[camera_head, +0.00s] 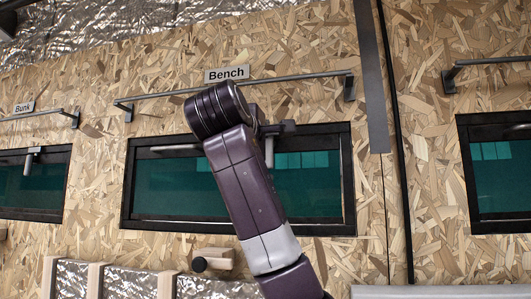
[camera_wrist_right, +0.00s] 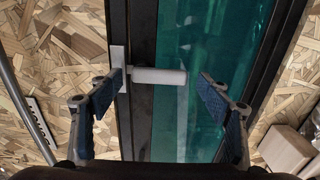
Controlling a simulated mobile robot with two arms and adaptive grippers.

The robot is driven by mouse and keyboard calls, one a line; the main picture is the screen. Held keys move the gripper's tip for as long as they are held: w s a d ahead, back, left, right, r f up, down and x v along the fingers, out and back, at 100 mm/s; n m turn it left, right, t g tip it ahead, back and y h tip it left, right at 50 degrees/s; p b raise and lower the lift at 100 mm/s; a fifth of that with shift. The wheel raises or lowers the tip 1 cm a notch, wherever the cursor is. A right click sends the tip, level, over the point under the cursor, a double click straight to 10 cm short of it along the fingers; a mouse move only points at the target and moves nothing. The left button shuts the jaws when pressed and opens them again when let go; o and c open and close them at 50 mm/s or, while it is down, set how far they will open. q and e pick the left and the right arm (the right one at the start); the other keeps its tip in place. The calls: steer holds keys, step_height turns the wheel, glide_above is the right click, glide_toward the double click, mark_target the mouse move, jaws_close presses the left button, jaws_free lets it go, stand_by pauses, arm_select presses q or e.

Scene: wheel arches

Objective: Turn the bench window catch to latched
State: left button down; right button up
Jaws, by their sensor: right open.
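The bench window (camera_head: 310,185) is a dark-framed green pane under the "Bench" label (camera_head: 227,74). Its catch has a pale grey handle (camera_head: 269,151) hanging straight down from the top of the frame, partly hidden by my right arm. In the right wrist view the handle (camera_wrist_right: 160,76) sticks out from a grey base plate (camera_wrist_right: 119,95) across the dark frame, square to it. My right gripper (camera_wrist_right: 157,88) is open, with blue-padded fingers beyond the two ends of the handle, not closed on it. It is mostly hidden behind my arm in the head view (camera_head: 280,128). My left gripper is not in view.
A metal rail (camera_head: 310,76) runs above the window. The bunk window (camera_head: 30,190) is left, and another window (camera_head: 505,170) right. A wooden block with a dark knob (camera_head: 212,260) sits below. A grey vertical strip (camera_head: 372,80) stands right of the rail.

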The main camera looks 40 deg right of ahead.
steer(key=v, duration=1.2)
stand_by(0.3)
